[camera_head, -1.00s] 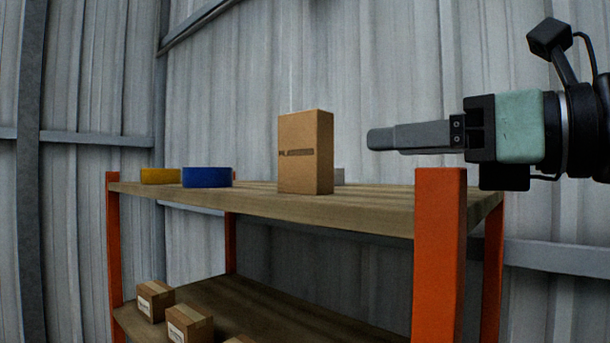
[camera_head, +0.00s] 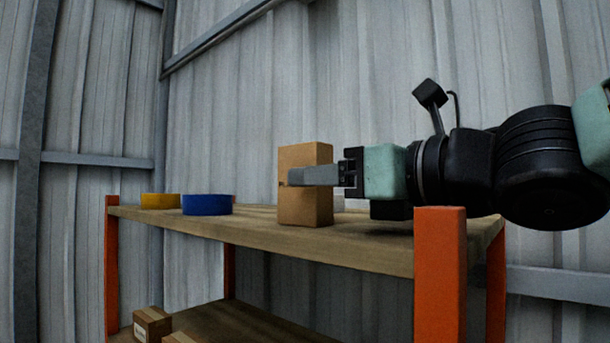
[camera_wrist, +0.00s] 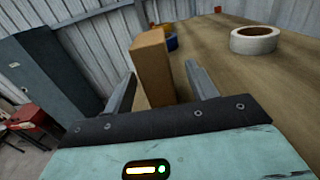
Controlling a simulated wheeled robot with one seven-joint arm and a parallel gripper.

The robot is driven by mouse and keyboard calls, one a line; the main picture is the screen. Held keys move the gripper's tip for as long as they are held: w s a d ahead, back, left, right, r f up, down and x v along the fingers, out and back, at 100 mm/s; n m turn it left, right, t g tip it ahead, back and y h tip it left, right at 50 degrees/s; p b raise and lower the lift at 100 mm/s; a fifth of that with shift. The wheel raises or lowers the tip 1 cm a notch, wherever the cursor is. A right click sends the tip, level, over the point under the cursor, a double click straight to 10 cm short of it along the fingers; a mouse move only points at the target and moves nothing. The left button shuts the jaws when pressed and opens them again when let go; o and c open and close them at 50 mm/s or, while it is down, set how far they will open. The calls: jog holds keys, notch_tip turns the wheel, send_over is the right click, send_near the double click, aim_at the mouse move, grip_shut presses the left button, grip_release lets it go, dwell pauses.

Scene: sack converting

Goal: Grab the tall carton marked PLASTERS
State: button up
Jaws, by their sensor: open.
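The tall brown carton (camera_head: 306,209) stands upright on the top shelf. My gripper's near finger (camera_head: 314,176) crosses in front of its face and hides most of its marking, so I cannot read it now. In the wrist view the carton (camera_wrist: 152,62) stands ahead of my gripper (camera_wrist: 160,90), roughly between the two open fingers. The right finger is apart from it; whether the left finger touches it I cannot tell.
The wooden top shelf (camera_head: 370,238) has an orange post (camera_head: 440,270) at its front right. A yellow roll (camera_head: 160,201) and a blue roll (camera_head: 207,204) lie left of the carton. A white roll (camera_wrist: 254,40) lies to the right in the wrist view. Small boxes (camera_head: 152,324) sit below.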

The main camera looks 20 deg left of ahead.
jog(key=a, duration=0.1)
jog(key=p, duration=0.1)
jog(key=a, duration=0.1)
jog(key=shift+w+a+r, duration=0.25)
jog(key=shift+a, duration=0.05)
jog(key=shift+w+a+f+p, duration=0.15)
jog(key=shift+w+a+p, duration=0.15)
jog(key=shift+a, duration=0.15)
jog(key=c, duration=1.1)
jog(key=shift+o, duration=0.2)
